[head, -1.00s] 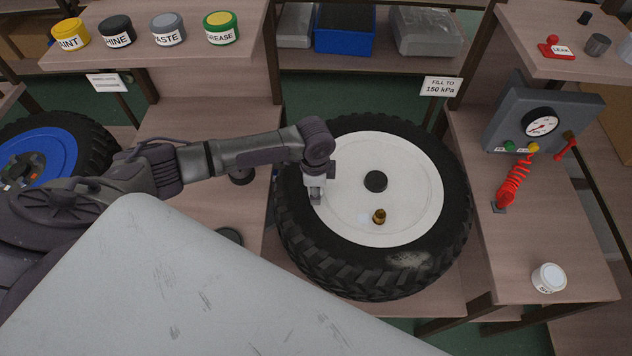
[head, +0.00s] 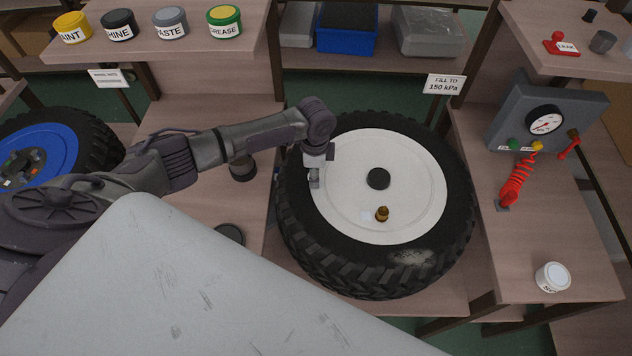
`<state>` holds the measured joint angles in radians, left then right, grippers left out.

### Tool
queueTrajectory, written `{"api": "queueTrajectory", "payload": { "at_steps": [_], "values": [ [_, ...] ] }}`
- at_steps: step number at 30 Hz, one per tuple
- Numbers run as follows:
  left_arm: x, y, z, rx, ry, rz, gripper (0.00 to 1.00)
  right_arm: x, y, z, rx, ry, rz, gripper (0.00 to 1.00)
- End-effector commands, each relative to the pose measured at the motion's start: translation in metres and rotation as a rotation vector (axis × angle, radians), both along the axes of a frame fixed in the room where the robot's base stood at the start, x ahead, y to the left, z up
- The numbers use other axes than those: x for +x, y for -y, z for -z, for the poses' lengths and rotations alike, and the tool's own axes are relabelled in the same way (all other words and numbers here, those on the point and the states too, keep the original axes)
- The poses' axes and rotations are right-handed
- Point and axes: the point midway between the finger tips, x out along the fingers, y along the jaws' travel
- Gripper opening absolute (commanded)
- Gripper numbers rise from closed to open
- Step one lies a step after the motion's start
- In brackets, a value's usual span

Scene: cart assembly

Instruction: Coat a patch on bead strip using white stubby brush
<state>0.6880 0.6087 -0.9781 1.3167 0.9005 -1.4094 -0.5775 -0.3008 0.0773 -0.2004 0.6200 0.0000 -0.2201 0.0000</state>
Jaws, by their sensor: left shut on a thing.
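A wheel lies flat on the bench, with a black tyre (head: 300,235) and a white rim disc (head: 420,185). The bead strip is not clearly distinct; the tyre's inner edge meets the disc all round. My left gripper (head: 314,180) points down over the left edge of the disc, where it meets the tyre. It is shut on a small pale thing, likely the white stubby brush, mostly hidden; I cannot tell whether it touches. A pale scuffed patch (head: 410,257) shows on the tyre's near side. My right gripper is not in view.
A black hub cap (head: 378,178) and a brass valve (head: 382,213) stand up from the disc. A white-lidded jar (head: 553,277) and a gauge box (head: 545,118) are on the right bench. A blue wheel (head: 42,152) is at left. Labelled tins line the upper left shelf.

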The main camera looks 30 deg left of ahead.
Motion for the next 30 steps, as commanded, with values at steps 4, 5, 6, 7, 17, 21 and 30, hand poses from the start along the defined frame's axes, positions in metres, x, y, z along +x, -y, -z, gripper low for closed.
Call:
{"api": "queueTrajectory", "payload": {
  "at_steps": [4,5,6,7,17,21,30],
  "values": [
    [0.013,-0.004,-0.001,-0.003,0.004,0.0,0.0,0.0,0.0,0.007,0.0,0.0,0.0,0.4],
    [0.014,-0.004,-0.001,-0.003,0.004,0.0,0.0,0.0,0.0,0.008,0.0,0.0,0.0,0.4],
    [0.016,-0.005,-0.001,-0.004,0.004,0.0,0.0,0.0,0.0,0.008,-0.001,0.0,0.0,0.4],
    [0.017,-0.005,-0.002,-0.004,0.004,0.0,0.0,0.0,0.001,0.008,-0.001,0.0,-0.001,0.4],
    [0.018,-0.005,-0.004,-0.006,0.005,0.002,0.0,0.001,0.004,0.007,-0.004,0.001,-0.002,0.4],
    [0.018,-0.005,-0.012,-0.007,0.006,0.002,0.0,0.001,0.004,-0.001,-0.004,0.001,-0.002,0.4],
    [0.018,-0.004,-0.041,-0.008,0.005,0.002,0.0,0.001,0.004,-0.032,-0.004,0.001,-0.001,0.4]
  ]
}}
